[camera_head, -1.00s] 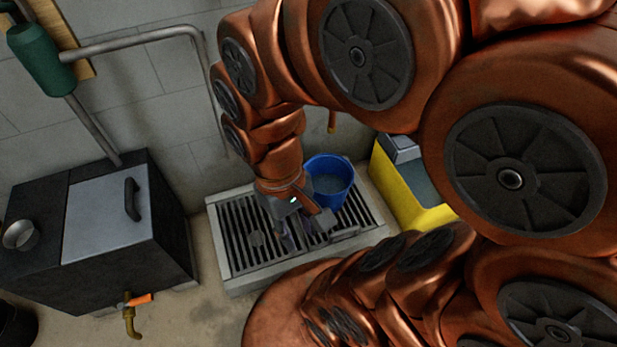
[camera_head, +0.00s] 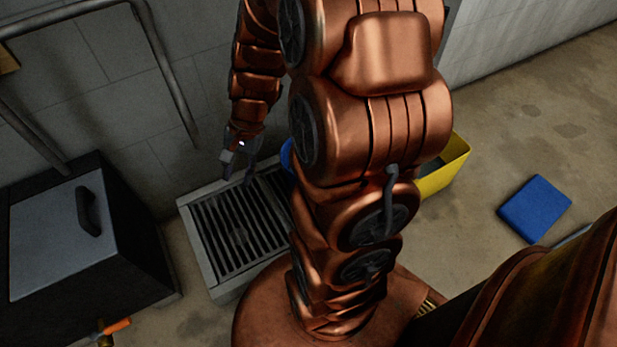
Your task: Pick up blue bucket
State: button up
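The blue bucket (camera_head: 287,154) shows only as a thin blue sliver at the left edge of my arm. The rest of it is hidden behind the arm. It is at the back right of the slatted metal drain grate (camera_head: 222,232). My gripper (camera_head: 238,178) points down over the back left part of the grate, to the left of the bucket and apart from it. Its dark fingers look spread, with nothing between them.
A black box with a grey lid (camera_head: 65,235) stands left of the grate. A yellow bin (camera_head: 445,170) is to the right, behind my arm. A blue flat object (camera_head: 535,208) lies on the floor at right. Metal pipes (camera_head: 165,75) run along the wall.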

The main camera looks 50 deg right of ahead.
jog(key=w+d+f+m+t+b, duration=0.35)
jog(key=d+f+m+b, duration=0.4)
jog(key=d+f, duration=0.7)
jog(key=s+d+f+m+b, duration=0.1)
jog(key=d+f+m, duration=0.2)
jog(key=d+f, duration=0.1)
jog(key=s+d+f+m+h+b, duration=0.1)
jog(key=d+f+m, duration=0.2)
jog(key=d+f, duration=0.1)
jog(key=s+d+f+m+h, duration=0.1)
jog(key=s+d+f+m, duration=0.1)
jog(key=f, duration=0.4)
jog(key=shift+d+f+m+b, duration=0.2)
jog(key=shift+d+m, duration=0.1)
jog(key=shift+d, duration=0.2)
jog(key=shift+d+f+m+b, duration=0.15)
jog(key=shift+d+m+b, duration=0.1)
jog(key=shift+d, duration=0.25)
jog(key=shift+b+x, duration=2.15)
jog(key=shift+x, duration=1.6)
jog(key=shift+w, duration=0.1)
jog(key=shift+c, duration=0.3)
grip_shut()
jog(key=shift+r, duration=0.1)
